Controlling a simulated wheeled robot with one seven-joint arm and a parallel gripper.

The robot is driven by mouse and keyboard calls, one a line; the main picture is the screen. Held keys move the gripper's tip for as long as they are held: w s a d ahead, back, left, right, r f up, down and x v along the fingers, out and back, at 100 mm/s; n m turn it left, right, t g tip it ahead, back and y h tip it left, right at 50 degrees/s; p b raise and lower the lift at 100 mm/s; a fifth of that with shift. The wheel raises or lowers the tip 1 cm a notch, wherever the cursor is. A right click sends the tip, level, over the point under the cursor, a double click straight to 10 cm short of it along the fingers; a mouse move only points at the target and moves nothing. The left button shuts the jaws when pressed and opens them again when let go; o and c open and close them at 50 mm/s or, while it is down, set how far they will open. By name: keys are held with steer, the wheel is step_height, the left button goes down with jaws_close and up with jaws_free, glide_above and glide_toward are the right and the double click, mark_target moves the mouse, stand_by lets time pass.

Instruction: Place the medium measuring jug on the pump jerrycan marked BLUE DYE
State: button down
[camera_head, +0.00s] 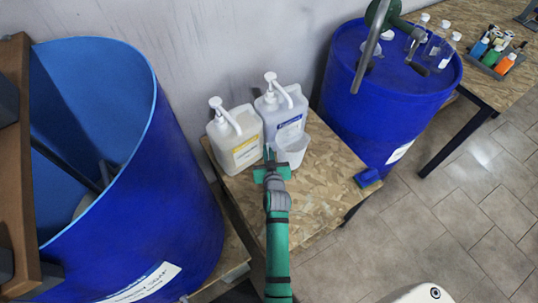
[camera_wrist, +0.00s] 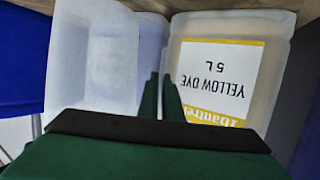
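A translucent white measuring jug (camera_head: 291,151) is beside the fingers of my gripper (camera_head: 270,158), to their right. It also shows large at the left in the wrist view (camera_wrist: 92,60). My gripper's fingers (camera_wrist: 161,85) are close together next to it and seem shut on its handle, which is mostly hidden. The jug is in front of a pale pump jerrycan with a blue label (camera_head: 290,126), apparently the BLUE DYE one, but its text is unreadable. Left of it stands the YELLOW DYE jerrycan (camera_head: 240,146), whose label is upside down in the wrist view (camera_wrist: 217,70).
Both jerrycans stand on a chipboard table (camera_head: 325,172) against the wall. A blue block (camera_head: 367,178) lies at its right edge. A large open blue drum (camera_head: 150,215) is at left; a closed blue drum (camera_head: 370,120) is behind right. Bottles stand on another table (camera_head: 480,85).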

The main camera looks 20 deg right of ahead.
steer(key=shift+w+f, duration=0.15)
steer(key=shift+f, duration=0.75)
steer(key=shift+w+f, duration=0.15)
steer(key=shift+f, duration=0.85)
steer(key=shift+f, duration=0.1)
steer(key=c, duration=1.9)
jaws_free()
steer(key=shift+c, duration=0.2)
